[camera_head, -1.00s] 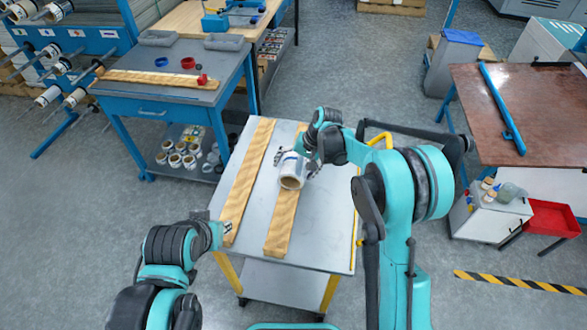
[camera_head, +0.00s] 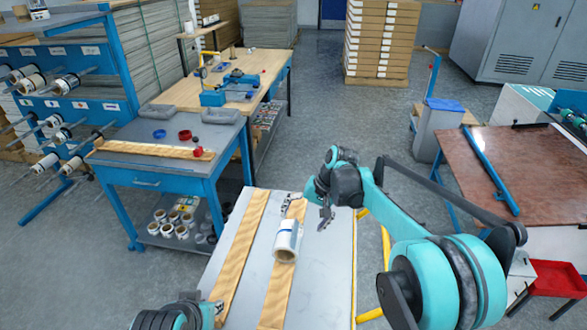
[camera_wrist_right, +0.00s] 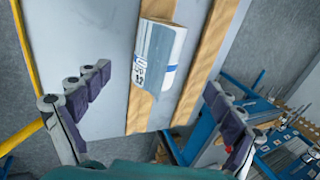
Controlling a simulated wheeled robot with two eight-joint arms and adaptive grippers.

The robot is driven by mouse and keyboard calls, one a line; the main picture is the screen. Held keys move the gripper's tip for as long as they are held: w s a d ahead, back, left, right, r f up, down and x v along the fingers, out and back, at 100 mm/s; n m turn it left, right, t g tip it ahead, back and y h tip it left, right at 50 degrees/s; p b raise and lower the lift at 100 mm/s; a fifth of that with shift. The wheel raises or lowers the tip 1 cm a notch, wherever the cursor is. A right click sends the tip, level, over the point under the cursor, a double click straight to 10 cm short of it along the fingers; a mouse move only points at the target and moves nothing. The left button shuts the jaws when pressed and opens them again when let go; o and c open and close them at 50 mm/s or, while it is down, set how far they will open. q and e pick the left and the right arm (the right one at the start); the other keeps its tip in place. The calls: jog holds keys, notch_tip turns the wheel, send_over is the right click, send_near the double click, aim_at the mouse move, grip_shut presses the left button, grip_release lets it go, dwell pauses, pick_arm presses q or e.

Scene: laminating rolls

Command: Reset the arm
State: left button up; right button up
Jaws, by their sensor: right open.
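My right gripper (camera_head: 306,209) is open and empty above the cart, just beyond and to the right of a white roll. The white roll (camera_head: 287,240) with a blue band lies on the right wooden strip of the cart top. In the right wrist view the two fingers (camera_wrist_right: 158,112) are spread wide. The roll (camera_wrist_right: 160,52) shows there ahead of them, apart from both fingers. My left gripper (camera_head: 216,308) is low at the left edge of the cart top, mostly cut off by the frame, so its jaws are unclear.
A brown table (camera_head: 515,170) stands at the right.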

jog(key=s+d+r+t+h, duration=0.1)
jog(key=s+d+r+t, duration=0.1)
jog(key=s+d+r, duration=0.45)
jog(key=s+d+f+n+t+h, duration=0.1)
jog(key=s+d+f+t, duration=0.1)
jog(key=s, duration=0.8)
jog(key=s+d+f+n+t+h, duration=0.1)
jog(key=s+d, duration=0.4)
jog(key=s, duration=0.5)
jog(key=shift+s+f+t+h, duration=0.4)
jog(key=shift+f+t+h, duration=0.3)
jog(key=shift+f, duration=0.1)
